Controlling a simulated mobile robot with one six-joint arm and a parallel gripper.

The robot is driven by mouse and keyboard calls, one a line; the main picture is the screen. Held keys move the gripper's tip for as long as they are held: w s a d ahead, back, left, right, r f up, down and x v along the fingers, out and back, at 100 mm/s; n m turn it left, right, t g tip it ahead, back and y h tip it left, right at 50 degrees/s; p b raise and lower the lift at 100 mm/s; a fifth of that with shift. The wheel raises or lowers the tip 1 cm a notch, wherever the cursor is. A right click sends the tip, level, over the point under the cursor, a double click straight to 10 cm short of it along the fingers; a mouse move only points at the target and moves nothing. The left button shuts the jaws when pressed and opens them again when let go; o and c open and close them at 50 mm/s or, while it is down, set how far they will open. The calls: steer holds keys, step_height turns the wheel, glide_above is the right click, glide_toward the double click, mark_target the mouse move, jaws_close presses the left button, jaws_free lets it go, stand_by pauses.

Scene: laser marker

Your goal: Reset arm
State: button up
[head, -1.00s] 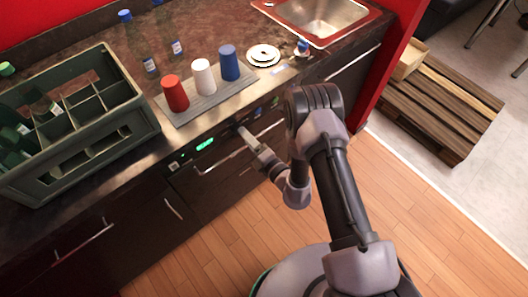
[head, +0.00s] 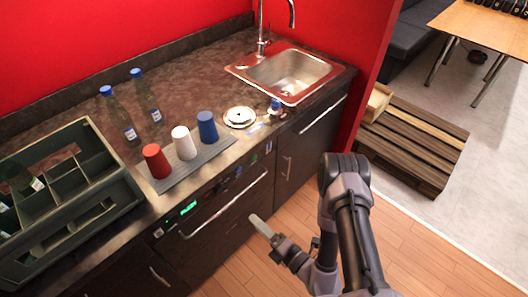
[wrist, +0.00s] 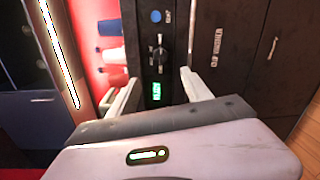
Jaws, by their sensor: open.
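My gripper (head: 262,226) is in front of the dark counter front, near the oven handle in the head view. In the wrist view its two pale fingers (wrist: 158,92) stand wide apart with nothing between them. Beyond them shows the oven control panel (wrist: 157,50) with a knob and a green display. My arm (head: 345,200) rises from the lower right and bends down to the gripper. The gripper looks clear of the counter, but the exact gap to the oven front cannot be told.
On the counter, a red cup (head: 157,161), white cup (head: 184,143) and blue cup (head: 207,127) stand on a grey mat (head: 178,181). A green crate (head: 118,201) is at left, a sink (head: 290,75) at the back right. A wooden pallet (head: 415,140) lies on the floor.

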steer(key=s+a+r+n+g+y+b, duration=0.1)
steer(key=s+a+r+n+g+y, duration=0.15)
steer(key=r+n+g, duration=0.65)
steer(key=s+a+r+n+g+y, duration=0.15)
steer(key=a+r+n+y, duration=0.25)
steer(key=r+n, duration=0.6)
steer(key=s+d+r+n+g+h+b, duration=0.1)
steer(key=s+d+r+n+g+h, duration=0.2)
steer(key=s+r+n+g+h, duration=0.45)
steer(key=d+r+n+t+h, duration=0.3)
steer(key=d+n+t+h, duration=0.1)
steer(key=d, duration=0.4)
steer(key=s+d+r+n+t+h+b, duration=0.1)
steer(key=d+r+n+t+h, duration=0.1)
steer(key=d+n+t+h, duration=0.3)
steer(key=d+n+t, duration=0.2)
steer(key=d+t, duration=0.1)
steer(key=d, duration=0.1)
steer(key=shift+s+d+r+h+b, duration=0.15)
steer(key=shift+s+r+h+b, duration=0.15)
steer(key=shift+r, duration=0.1)
